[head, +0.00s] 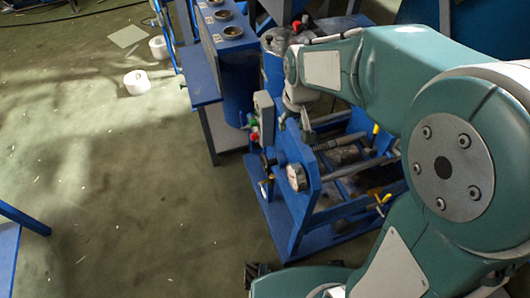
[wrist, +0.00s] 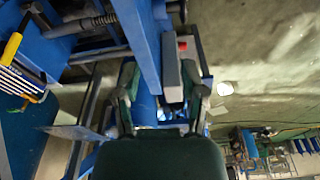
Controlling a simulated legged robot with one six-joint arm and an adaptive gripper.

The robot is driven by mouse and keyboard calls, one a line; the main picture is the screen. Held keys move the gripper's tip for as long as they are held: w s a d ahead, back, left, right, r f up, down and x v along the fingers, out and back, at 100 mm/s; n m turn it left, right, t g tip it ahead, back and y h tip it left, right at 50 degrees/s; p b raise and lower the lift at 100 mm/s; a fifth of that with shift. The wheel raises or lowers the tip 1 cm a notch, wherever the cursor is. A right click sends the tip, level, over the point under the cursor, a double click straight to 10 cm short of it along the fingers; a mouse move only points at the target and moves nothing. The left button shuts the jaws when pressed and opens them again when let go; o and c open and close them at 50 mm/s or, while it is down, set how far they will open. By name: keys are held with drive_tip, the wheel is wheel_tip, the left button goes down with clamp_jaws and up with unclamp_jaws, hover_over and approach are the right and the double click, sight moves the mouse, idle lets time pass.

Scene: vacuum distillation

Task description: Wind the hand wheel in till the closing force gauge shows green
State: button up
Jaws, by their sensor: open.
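The closing force gauge appears to be the round white dial (head: 296,177) on the front plate of the blue press frame (head: 300,222) in the head view. Its reading is too small to tell. A small dark part (head: 268,162) left of the dial may be the hand wheel, but I cannot tell for sure. My gripper (head: 296,118) is above and behind the dial, pointing down beside the grey button box. It is open and holds nothing. In the wrist view my gripper (wrist: 160,78) has its fingers apart, with a blue beam and the grey box between them in the picture.
The grey box (head: 264,112) carries red and green buttons. A blue cabinet (head: 230,60) with round openings stands behind it. Threaded rods and yellow-handled levers (head: 381,199) are on the press. White rolls (head: 137,82) lie on the floor. The floor at left is mostly clear.

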drive_tip(key=n+g, duration=0.1)
drive_tip(key=g, duration=0.1)
hover_over(265, 157)
wheel_tip(265, 157, down, 14)
drive_tip(key=shift+f, duration=0.1)
wheel_tip(265, 157, down, 11)
drive_tip(key=shift+r, duration=0.2)
clamp_jaws()
